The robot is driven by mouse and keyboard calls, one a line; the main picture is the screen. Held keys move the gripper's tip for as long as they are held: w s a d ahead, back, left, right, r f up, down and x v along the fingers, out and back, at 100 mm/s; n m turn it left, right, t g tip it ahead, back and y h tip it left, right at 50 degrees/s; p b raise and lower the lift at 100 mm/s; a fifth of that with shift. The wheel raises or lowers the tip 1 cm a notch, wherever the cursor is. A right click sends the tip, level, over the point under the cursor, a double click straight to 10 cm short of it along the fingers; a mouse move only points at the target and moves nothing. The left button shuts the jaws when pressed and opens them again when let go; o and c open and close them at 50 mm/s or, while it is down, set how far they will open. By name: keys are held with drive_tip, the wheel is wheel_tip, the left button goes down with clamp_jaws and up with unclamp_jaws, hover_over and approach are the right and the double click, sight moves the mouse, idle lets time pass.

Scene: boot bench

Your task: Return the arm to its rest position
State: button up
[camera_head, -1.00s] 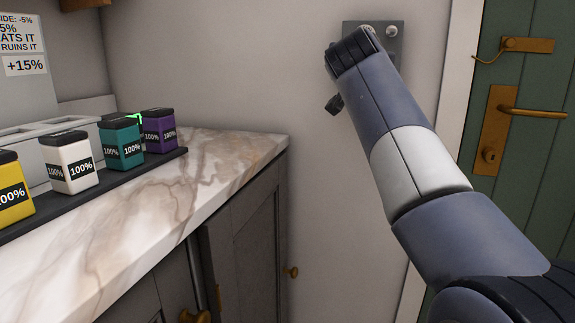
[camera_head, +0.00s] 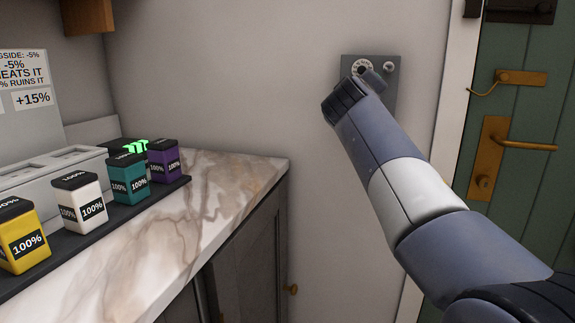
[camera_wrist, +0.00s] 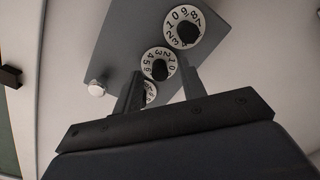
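My arm reaches from the lower right of the head view toward a grey wall panel (camera_head: 388,66). The panel has a round numbered dial (camera_head: 362,68) and a small light knob (camera_head: 390,67). My gripper is mostly hidden behind my wrist in that view. In the wrist view my gripper (camera_wrist: 160,80) shows two fingers standing apart with nothing held between them. Beyond them are several numbered dials, including an upper dial (camera_wrist: 183,27) and a middle dial (camera_wrist: 159,64). Whether a finger touches the panel I cannot tell.
A marble counter (camera_head: 215,192) with a dark cabinet below stands at left. It bears yellow (camera_head: 22,238), white (camera_head: 79,203), teal (camera_head: 130,181) and purple (camera_head: 164,161) containers. A green door (camera_head: 530,80) with a brass handle (camera_head: 528,145) is at right.

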drive_tip(key=shift+n+h+p, duration=0.3)
drive_tip(key=shift+n+p, duration=3.3)
drive_tip(key=shift+n, duration=1.5)
